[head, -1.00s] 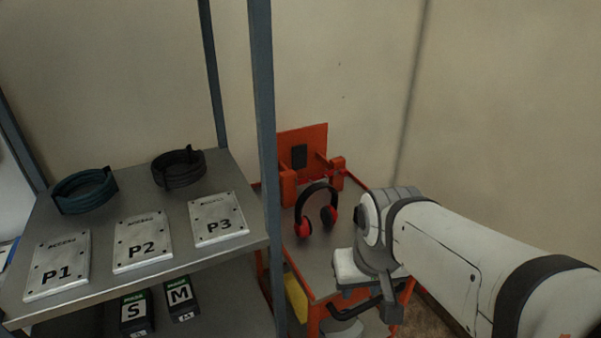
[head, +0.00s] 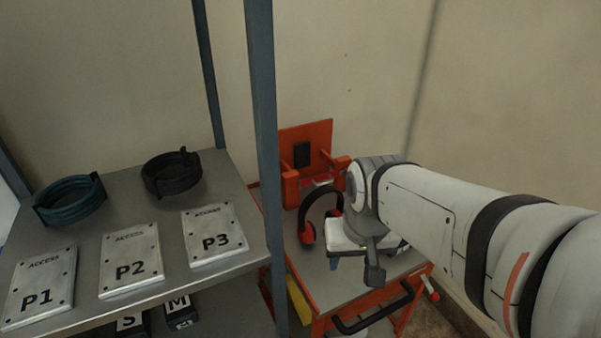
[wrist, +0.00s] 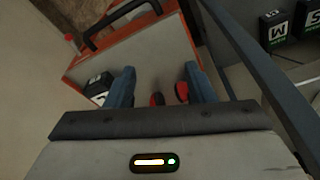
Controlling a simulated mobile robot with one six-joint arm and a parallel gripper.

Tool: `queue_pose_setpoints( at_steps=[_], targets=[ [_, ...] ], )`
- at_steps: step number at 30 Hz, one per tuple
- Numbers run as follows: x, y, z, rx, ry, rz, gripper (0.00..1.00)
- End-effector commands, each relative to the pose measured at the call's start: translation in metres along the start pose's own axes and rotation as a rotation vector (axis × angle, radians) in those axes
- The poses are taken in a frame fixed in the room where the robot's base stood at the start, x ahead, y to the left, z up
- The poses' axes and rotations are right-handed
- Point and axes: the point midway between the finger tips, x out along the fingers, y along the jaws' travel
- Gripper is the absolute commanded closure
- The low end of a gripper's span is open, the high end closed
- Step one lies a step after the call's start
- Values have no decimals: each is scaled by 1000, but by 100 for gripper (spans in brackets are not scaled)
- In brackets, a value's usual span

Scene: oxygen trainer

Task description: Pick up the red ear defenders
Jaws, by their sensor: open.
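The red ear defenders (head: 309,232), with a black headband, stand on the grey top of the orange cart (head: 312,272), in front of its raised orange back panel. My arm partly covers their right side in the head view. I cannot tell the height of the fingertips over the cart top.
A metal shelf with a blue-grey post (head: 263,150) stands close to the cart's left. It holds plates P1 (head: 38,288), P2 (head: 131,260), P3 (head: 215,235) and coiled hoses. A dark box with a white label (wrist: 98,88) is beside my left finger in the wrist view.

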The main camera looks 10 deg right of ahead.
Motion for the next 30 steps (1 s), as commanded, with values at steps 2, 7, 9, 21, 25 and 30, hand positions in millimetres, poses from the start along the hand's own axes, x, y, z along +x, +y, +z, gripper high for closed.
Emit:
queue_pose_setpoints(
  at_steps=[2, 7, 9, 21, 25, 30],
  targets=[
    [-10, -4, -25, 69, -20, 1, 51],
    [-16, -7, -94, 313, -69, 15, 51],
    [-13, -8, -123, 419, -87, 24, 51],
    [42, -12, -249, 950, -168, 100, 51],
    [58, -12, -264, 1038, -178, 117, 51],
    [72, -12, -269, 1079, -183, 125, 51]
  ],
)
